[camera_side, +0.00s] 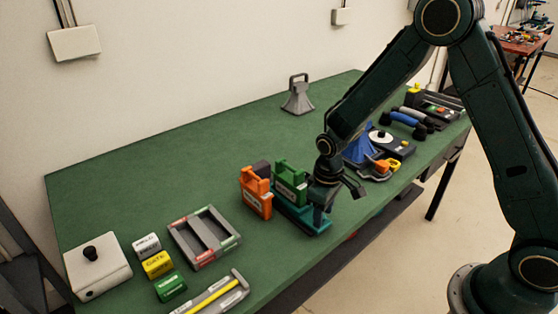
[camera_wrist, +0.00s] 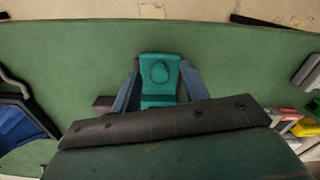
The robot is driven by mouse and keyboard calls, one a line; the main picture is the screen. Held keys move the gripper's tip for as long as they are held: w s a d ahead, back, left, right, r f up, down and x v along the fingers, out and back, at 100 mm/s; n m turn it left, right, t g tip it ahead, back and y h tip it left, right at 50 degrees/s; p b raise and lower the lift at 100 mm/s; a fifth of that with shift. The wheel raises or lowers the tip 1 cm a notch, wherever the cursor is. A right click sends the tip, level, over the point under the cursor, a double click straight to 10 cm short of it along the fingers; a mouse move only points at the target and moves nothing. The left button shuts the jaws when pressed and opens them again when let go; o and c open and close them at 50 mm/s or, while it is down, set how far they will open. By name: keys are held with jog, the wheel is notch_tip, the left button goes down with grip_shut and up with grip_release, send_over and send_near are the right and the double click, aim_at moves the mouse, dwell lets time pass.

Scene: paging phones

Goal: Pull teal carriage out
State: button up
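The teal carriage (camera_side: 310,224) is low on the green table near its front edge, beneath and beside my gripper (camera_side: 322,208). In the wrist view its teal block (camera_wrist: 160,76), with a round mark on top, sits between the two fingers of my gripper (camera_wrist: 160,82). The fingers stand close along both sides of the block. I cannot tell whether they press on it. A green upright unit (camera_side: 290,183) with a handle stands at the back of the carriage. An orange upright unit (camera_side: 256,196) stands just left of it. My gripper hides part of the carriage's right side.
A grey two-slot tray (camera_side: 204,238), labelled blocks (camera_side: 157,264) and a white box with a black knob (camera_side: 97,268) lie to the left. The table behind is mostly clear.

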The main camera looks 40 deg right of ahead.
jog(key=shift+r, duration=0.15)
notch_tip(320, 180, up, 14)
jog(key=shift+f, duration=0.2)
dwell(0.6)
jog(key=s+d+r+m+t, duration=0.1)
jog(key=s+r+t, duration=0.1)
jog(key=s+r, duration=0.4)
jog(key=s+d+r+m+t, duration=0.1)
jog(key=s+r, duration=0.6)
jog(key=s, duration=0.9)
jog(key=m+t, duration=0.1)
jog(key=t, duration=0.1)
jog(key=shift+d+r+t, duration=0.2)
jog(key=shift+d+t, duration=0.05)
jog(key=shift+t, duration=0.05)
